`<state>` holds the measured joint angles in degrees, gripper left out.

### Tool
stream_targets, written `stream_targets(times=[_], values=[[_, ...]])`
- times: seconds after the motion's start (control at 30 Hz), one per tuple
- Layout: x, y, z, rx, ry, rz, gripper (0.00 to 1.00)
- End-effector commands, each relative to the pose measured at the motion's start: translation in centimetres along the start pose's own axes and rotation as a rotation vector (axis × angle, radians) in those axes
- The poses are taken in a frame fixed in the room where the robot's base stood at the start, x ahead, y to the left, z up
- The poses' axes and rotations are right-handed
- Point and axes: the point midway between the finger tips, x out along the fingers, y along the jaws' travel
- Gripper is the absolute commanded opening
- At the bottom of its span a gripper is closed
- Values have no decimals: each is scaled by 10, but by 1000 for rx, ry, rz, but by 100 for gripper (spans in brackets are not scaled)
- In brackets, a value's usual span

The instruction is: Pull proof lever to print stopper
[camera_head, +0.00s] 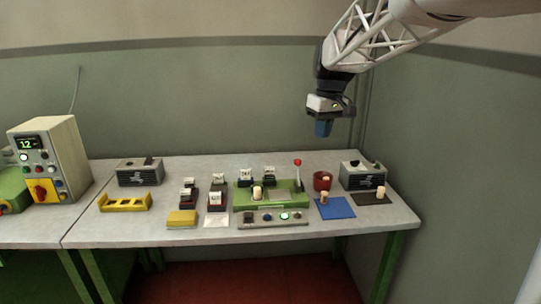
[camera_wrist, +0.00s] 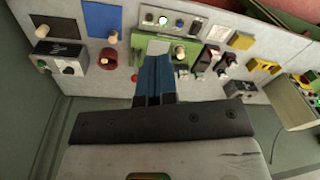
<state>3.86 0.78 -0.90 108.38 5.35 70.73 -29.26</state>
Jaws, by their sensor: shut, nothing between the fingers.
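The proof lever (camera_head: 298,177) stands about upright at the right end of the green press (camera_head: 243,202), with a red ball on top. The red ball (camera_wrist: 134,78) also shows beside my fingers in the wrist view. A pale cork stopper (camera_head: 257,192) stands on the press; it also shows in the wrist view (camera_wrist: 180,52). My gripper (camera_head: 323,130), with blue fingers, is shut and empty, well above the table and to the right of the lever. In the wrist view, my fingers (camera_wrist: 154,75) cover part of the press.
A red cup (camera_head: 322,181), a blue mat (camera_head: 338,208) and a dark mat (camera_head: 366,199) lie right of the press; each mat has a cork. A control strip (camera_head: 273,219) is in front. Dark stamp blocks (camera_head: 216,199) stand left. The air around my gripper is clear.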

Motion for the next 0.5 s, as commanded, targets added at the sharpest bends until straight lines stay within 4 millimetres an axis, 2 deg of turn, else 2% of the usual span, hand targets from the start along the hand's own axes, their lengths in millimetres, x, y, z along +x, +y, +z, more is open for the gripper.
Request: stream_targets(times=[0.5], values=[[5, 49, -80, -108, -30, -49, 0]])
